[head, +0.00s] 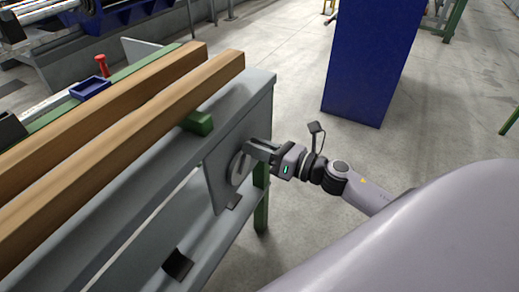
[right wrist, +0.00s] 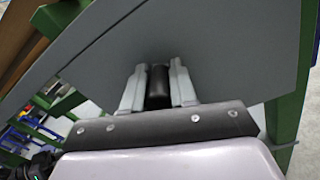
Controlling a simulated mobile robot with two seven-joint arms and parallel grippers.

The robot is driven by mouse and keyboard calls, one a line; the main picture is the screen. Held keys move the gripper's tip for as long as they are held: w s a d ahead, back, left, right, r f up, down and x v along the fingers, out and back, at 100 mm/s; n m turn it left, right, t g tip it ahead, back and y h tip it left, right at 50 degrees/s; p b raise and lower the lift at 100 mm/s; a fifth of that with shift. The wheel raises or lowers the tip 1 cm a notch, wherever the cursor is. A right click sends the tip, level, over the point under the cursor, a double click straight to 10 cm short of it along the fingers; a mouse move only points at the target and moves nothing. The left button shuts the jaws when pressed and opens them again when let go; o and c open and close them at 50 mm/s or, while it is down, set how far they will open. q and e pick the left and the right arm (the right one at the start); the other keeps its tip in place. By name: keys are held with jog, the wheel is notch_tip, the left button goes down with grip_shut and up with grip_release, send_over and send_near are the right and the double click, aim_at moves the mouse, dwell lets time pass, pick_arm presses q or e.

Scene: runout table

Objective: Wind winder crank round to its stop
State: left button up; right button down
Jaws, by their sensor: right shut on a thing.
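The grey plate (right wrist: 190,40) fills much of that view behind the handle. In the head view the fingers hide the handle and part of the disc. My left gripper is in neither view.
Two long wooden beams (head: 110,140) lie along the grey runout table (head: 262,84). A blue tray (head: 91,88) and a red knob (head: 101,64) are on its far side. A green leg (head: 261,200) stands below the winder. A tall blue cabinet (head: 368,60) stands behind, with open floor around it.

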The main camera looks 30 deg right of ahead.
jog(key=n, duration=0.1)
jog(key=a+n, duration=0.1)
jog(key=s+n, duration=0.1)
jog(key=shift+a+r+n+b, duration=0.25)
jog(key=shift+a+n+b, duration=0.05)
jog(key=shift+a+b, duration=0.05)
jog(key=shift+s+a+r+n, duration=0.1)
jog(key=shift+s+a+n, duration=0.15)
jog(key=shift+n, duration=0.25)
jog(key=shift+s+a+n, duration=0.1)
jog(key=shift+a+n, duration=0.15)
jog(key=shift+n, duration=0.25)
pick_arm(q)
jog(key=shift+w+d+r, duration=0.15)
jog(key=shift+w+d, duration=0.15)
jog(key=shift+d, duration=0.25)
pick_arm(e)
jog(key=shift+a, duration=0.1)
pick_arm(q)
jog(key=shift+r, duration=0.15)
pick_arm(e)
jog(key=shift+n, duration=0.3)
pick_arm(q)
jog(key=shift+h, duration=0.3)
pick_arm(e)
jog(key=c, duration=0.9)
grip_release()
jog(key=shift+s, duration=0.1)
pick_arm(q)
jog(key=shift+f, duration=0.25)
